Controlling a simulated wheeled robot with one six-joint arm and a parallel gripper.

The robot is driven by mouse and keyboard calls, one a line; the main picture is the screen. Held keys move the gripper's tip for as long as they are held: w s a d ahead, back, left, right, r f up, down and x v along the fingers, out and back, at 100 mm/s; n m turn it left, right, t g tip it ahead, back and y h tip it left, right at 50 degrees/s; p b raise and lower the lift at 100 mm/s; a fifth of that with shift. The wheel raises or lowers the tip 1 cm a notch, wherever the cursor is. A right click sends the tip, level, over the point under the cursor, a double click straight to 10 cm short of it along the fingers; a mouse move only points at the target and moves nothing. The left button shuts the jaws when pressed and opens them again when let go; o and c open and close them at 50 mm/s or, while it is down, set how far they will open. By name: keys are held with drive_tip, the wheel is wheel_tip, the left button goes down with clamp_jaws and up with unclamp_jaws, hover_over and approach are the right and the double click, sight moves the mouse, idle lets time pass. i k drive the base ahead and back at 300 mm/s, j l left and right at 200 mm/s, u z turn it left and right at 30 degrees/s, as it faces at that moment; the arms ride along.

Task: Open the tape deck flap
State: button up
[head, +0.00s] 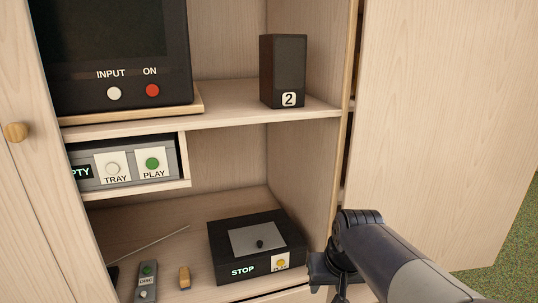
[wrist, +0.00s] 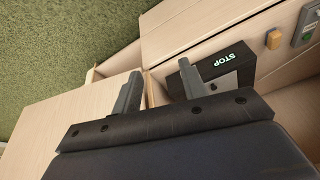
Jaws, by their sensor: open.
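The tape deck (head: 225,256) is a black box on the lowest cabinet shelf, with a lit STOP display and a yellow button on its front. Its flap (head: 246,236) is a grey plate with a small black knob (head: 260,244), lying flat on top. My gripper (head: 328,280) is just right of the deck's front corner, apart from it in the head view, its lower part cut off by the frame edge. In the wrist view my gripper (wrist: 161,72) shows two spread fingers with nothing between them. The deck (wrist: 245,66) is partly hidden behind the right finger there.
An open cabinet door (head: 435,120) stands to the right, behind my arm. A remote (head: 147,280) and a small wooden block (head: 185,277) lie left of the deck. A speaker (head: 283,70) and a screen unit (head: 120,50) stand on the shelf above, over a disc player (head: 130,165).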

sight(250, 240)
drive_tip(key=k+l+u, duration=0.1)
drive_tip(key=i+j+z, duration=0.15)
drive_tip(key=i+z, duration=0.15)
drive_tip(key=i, duration=0.15)
drive_tip(key=i+j+z, duration=0.25)
drive_tip(key=i, duration=0.2)
